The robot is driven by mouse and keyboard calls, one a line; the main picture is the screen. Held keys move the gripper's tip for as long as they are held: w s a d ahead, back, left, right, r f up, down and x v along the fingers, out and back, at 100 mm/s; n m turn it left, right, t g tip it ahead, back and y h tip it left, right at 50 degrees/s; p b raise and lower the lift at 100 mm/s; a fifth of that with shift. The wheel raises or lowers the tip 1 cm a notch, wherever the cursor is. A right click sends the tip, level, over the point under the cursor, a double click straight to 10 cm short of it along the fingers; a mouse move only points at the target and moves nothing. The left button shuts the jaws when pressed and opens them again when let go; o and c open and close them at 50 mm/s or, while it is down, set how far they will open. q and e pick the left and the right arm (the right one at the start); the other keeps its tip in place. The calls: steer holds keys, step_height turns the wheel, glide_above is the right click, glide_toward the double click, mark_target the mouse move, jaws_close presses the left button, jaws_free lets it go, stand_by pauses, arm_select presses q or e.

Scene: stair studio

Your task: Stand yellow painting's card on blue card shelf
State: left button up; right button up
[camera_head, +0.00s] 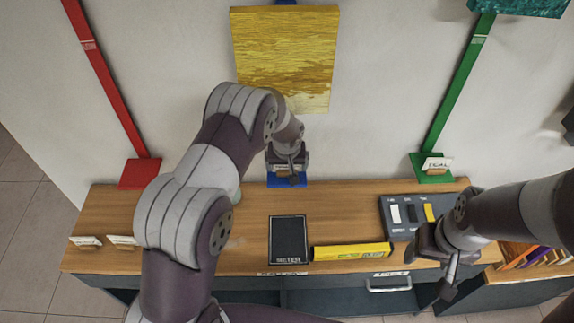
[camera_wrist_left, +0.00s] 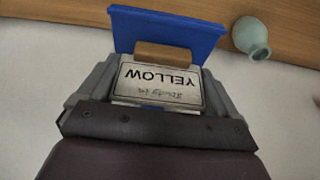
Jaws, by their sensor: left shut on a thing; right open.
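The yellow painting (camera_head: 284,55) hangs on the wall above the desk. Under it, the blue card shelf (camera_head: 287,182) sticks out from the wall at the desk's back edge. My left gripper (camera_head: 287,168) is at the blue shelf, shut on a white card. In the left wrist view the card (camera_wrist_left: 158,84) reads "YELLOW", upside down, and sits between my left fingers, with a wooden block (camera_wrist_left: 166,54) and the blue shelf (camera_wrist_left: 165,30) right beyond it. I cannot tell whether the card touches the shelf. My right gripper (camera_head: 440,268) is open and empty over the desk's front right.
A red shelf (camera_head: 140,173) and a green shelf (camera_head: 432,168) with a card (camera_head: 437,163) flank the blue one.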

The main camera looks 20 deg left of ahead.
arm_select(q)
steer(key=shift+f, duration=0.35)
stand_by(0.3)
steer(key=o, duration=0.7)
steer(key=shift+r, duration=0.1)
steer(key=shift+r+b, duration=0.35)
steer(key=shift+b, duration=0.05)
steer(key=b+v, duration=0.3)
steer(key=v, duration=0.9)
steer(key=shift+s+d+f, duration=0.1)
steer(key=shift+s, duration=0.05)
steer(key=s+a+m, duration=0.1)
steer(key=s, duration=0.6)
steer(key=s+a+f+m+g, duration=0.1)
steer(key=s, duration=0.7)
steer(key=s+a+m, duration=0.1)
steer(key=s, duration=0.7)
steer(key=shift+f+g+h, duration=0.15)
steer(key=shift+g+h, duration=0.25)
